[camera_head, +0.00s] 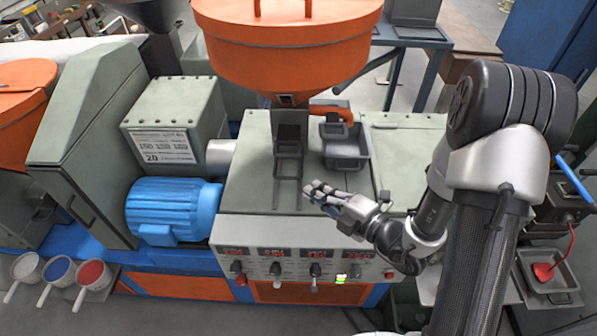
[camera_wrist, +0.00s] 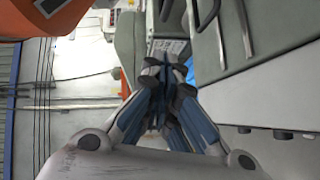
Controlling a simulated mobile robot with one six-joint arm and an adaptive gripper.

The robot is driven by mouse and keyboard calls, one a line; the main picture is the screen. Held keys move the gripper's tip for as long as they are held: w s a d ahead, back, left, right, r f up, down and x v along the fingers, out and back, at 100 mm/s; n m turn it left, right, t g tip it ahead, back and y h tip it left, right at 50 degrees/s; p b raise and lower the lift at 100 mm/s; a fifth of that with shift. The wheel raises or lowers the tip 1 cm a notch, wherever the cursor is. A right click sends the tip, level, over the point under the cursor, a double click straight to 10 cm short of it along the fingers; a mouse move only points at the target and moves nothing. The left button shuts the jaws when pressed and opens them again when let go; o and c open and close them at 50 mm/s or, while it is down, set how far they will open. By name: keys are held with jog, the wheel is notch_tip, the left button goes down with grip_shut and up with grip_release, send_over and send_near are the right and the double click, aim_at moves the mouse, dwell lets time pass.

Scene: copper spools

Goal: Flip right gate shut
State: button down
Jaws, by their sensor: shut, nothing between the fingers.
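The right orange hopper (camera_head: 285,45) stands on a dark grey feed throat (camera_head: 290,135) on the machine's green-grey top (camera_head: 250,185). An orange handle (camera_head: 335,111) sticks out to the right of the throat; it may belong to the gate, but the gate plate itself is not clear. My gripper (camera_head: 312,189) is above the front part of the machine top, in front of the throat and apart from the handle. In the wrist view my gripper (camera_wrist: 166,62) has its fingers together with nothing held.
A grey open tray (camera_head: 346,152) sits just right of the throat, below the handle. Two rails (camera_head: 288,185) run forward from the throat. The control panel (camera_head: 305,262) faces the front. A blue motor (camera_head: 172,208) stands at left.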

aim_at(280, 143)
jog(key=w+d+b+x, duration=0.2)
jog(key=x, duration=1)
jog(key=shift+w+a+f, duration=0.15)
jog(key=shift+a+f, duration=0.05)
jog(key=shift+a, duration=0.05)
jog(key=w, duration=0.6)
jog(key=shift+d+p, duration=0.15)
jog(key=shift+p, duration=0.25)
jog(key=shift+s+d+r, duration=0.1)
